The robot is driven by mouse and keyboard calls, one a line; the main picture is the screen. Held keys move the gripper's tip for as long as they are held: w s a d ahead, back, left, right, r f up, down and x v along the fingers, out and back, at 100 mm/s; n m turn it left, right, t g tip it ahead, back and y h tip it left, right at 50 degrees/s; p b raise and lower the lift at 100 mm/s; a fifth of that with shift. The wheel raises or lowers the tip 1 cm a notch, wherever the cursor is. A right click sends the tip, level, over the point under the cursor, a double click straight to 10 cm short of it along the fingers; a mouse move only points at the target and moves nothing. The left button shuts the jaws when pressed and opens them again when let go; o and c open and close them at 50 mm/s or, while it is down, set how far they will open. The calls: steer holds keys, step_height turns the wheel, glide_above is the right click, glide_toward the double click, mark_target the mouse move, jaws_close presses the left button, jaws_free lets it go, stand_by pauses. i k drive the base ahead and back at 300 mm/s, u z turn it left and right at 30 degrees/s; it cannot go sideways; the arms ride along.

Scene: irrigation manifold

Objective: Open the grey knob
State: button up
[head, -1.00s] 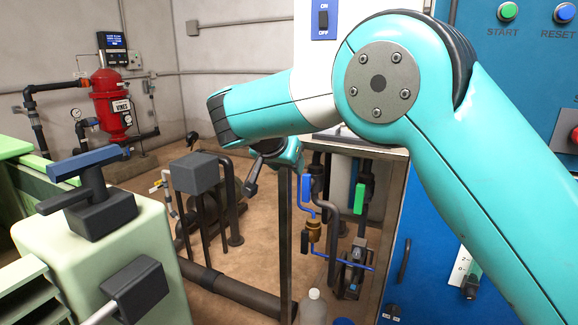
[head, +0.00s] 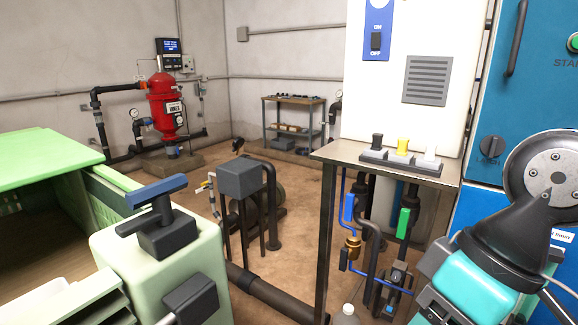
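My folded arm fills the lower right corner, right of the table and apart from the handles. No gripper fingers show.
The metal table (head: 335,152) stands against a white cabinet (head: 430,45) with an on/off switch. Blue-handled (head: 348,208) and green-handled (head: 403,222) valves are below it. A green machine (head: 165,270) occupies the left foreground. Space above the table's front is clear.

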mark_target(396, 276)
steer(key=z, duration=1.25)
steer(key=k, duration=0.85)
steer(key=u, duration=1.2)
steer(key=i, duration=0.5)
steer(key=z, duration=0.05)
